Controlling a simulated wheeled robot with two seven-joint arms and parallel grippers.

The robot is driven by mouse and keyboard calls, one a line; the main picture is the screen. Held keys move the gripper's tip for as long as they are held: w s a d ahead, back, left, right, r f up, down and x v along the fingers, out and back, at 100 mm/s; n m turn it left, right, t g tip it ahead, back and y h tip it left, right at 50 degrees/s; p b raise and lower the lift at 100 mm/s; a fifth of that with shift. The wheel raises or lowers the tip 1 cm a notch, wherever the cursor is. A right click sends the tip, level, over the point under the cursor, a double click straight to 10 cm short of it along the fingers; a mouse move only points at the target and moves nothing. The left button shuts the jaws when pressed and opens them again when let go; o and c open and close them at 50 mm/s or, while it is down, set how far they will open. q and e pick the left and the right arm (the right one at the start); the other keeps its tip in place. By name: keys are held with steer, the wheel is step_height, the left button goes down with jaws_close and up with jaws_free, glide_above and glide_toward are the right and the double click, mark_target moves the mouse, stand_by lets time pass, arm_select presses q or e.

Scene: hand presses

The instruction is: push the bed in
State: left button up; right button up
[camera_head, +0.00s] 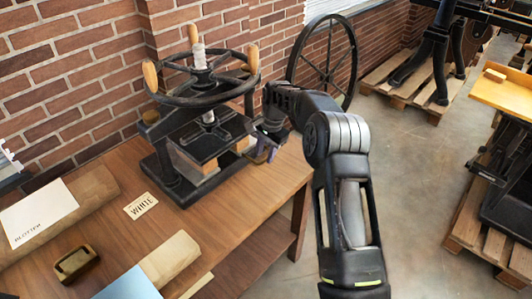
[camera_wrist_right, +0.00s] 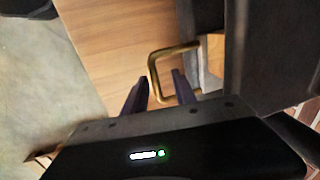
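The black hand press (camera_head: 180,185) stands on the wooden bench against the brick wall, with a big handwheel (camera_head: 205,92) on top. A dark flat plate, which looks like its bed or platen (camera_head: 213,138), sits under the screw; I cannot tell how far in the bed is. A brass loop handle (camera_wrist_right: 154,75) is on the press's side and shows faintly by my gripper in the head view. My right gripper (camera_head: 263,152) is at the press's right side. In the wrist view its fingers (camera_wrist_right: 160,92) are apart, with the handle's near part between them. My left gripper is out of view.
A spoked wheel (camera_head: 325,60) leans by the wall. Open floor (camera_head: 415,170) lies to the right.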

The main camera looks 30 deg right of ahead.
steer(key=shift+s+r, duration=0.1)
step_height(320, 180, up, 8)
steer(key=s+b, duration=0.1)
steer(key=shift+s+d+f, duration=0.15)
steer(key=shift+d+f, duration=0.1)
stand_by(0.6)
